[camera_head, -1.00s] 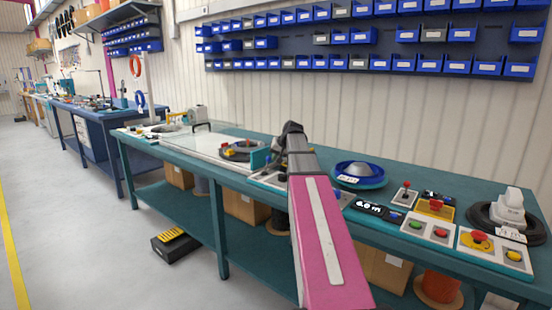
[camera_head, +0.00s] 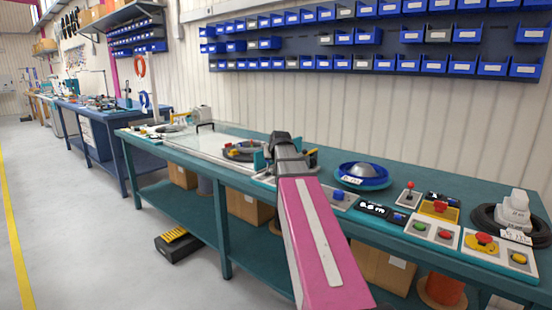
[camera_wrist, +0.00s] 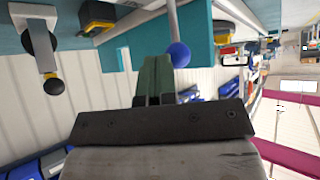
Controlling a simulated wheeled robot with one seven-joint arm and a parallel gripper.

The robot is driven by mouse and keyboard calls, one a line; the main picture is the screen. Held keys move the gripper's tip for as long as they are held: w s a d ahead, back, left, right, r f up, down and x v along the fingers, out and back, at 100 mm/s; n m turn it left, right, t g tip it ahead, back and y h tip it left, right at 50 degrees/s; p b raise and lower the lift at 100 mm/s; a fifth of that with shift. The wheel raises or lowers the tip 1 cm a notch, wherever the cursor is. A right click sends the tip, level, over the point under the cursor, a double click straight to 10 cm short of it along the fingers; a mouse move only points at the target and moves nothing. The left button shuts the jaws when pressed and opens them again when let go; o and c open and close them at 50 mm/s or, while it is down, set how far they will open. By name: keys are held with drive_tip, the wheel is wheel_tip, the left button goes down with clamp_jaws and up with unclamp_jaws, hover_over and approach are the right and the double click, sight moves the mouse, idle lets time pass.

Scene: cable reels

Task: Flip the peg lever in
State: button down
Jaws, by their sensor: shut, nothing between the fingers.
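In the wrist view a grey rod with a blue ball knob (camera_wrist: 179,54) stands right beside my gripper's fingertips (camera_wrist: 156,62). I cannot tell whether they touch. Another lever, a grey bar with a black ball end (camera_wrist: 53,86), shows at the left of the wrist view. I cannot tell for sure which one is the peg lever. My gripper is shut with nothing between its dark green fingers. In the head view my gripper's dark wrist (camera_head: 286,145) is over the bench beside a teal block (camera_head: 259,160), and it hides the fingertips and what lies behind them.
On the teal bench (camera_head: 400,243), a blue dish with a grey dome (camera_head: 361,174), a plate with a blue button (camera_head: 339,195), a red-knobbed lever (camera_head: 410,187) and button boxes (camera_head: 433,229) stand right of my arm. A clear panel (camera_head: 190,145) lies left.

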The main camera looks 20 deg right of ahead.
drive_tip(key=shift+s+a+f+n+t+h, duration=0.1)
drive_tip(key=shift+s+a+n+t+h, duration=0.1)
drive_tip(key=shift+s+a+t+h, duration=0.2)
drive_tip(key=shift+s+a+f+n+t+h, duration=0.1)
drive_tip(key=shift+s+a+n+t+h, duration=0.15)
drive_tip(key=shift+a, duration=0.25)
drive_tip(key=shift+w, duration=0.1)
drive_tip(key=shift+r, duration=0.8)
